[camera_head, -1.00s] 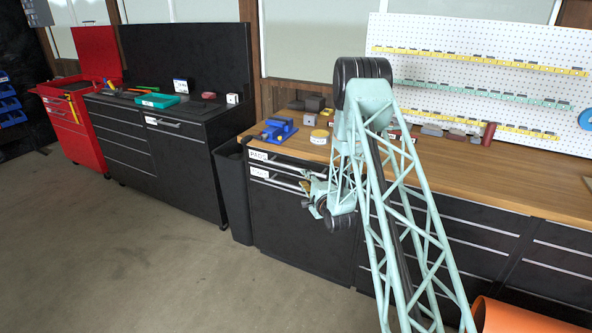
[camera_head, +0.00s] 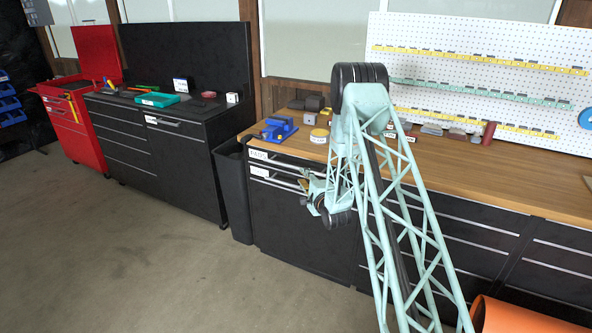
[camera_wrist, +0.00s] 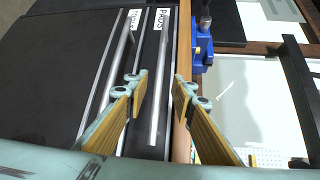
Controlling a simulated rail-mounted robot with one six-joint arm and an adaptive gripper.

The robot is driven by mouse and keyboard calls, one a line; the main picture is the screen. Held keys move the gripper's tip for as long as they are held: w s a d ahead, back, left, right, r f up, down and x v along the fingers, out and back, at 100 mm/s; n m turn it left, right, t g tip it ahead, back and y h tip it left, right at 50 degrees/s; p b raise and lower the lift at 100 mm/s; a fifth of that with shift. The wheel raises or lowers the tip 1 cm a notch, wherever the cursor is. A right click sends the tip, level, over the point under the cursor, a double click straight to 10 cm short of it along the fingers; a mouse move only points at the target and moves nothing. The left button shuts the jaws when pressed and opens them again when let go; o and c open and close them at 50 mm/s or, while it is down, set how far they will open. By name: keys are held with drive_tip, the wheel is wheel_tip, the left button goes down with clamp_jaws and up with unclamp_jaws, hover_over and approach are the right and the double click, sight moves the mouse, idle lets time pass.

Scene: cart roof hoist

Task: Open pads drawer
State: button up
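The pads drawer (camera_head: 275,158) is the top drawer at the left end of the wood-topped bench, and it looks closed. Its PADS label (camera_wrist: 161,19) and long bar handle (camera_wrist: 160,85) show in the wrist view. My gripper (camera_wrist: 161,77) is open, with its two yellow-padded fingers on either side of the handle's line in that view. I cannot tell whether the fingertips reach as deep as the bar.
A second labelled drawer with its own bar handle (camera_wrist: 109,70) lies just below. A blue vise (camera_head: 277,129) stands on the bench top (camera_head: 470,180) above. A dark bin (camera_head: 234,190) stands left of the bench.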

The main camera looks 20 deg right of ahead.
sight(297, 169)
drive_tip(key=w, duration=0.3)
drive_tip(key=w+d+f, duration=0.1)
drive_tip(key=w, duration=0.7)
drive_tip(key=shift+d+f+b, duration=0.2)
drive_tip(key=shift+f+b, duration=0.1)
drive_tip(key=shift+b, duration=0.1)
clamp_jaws()
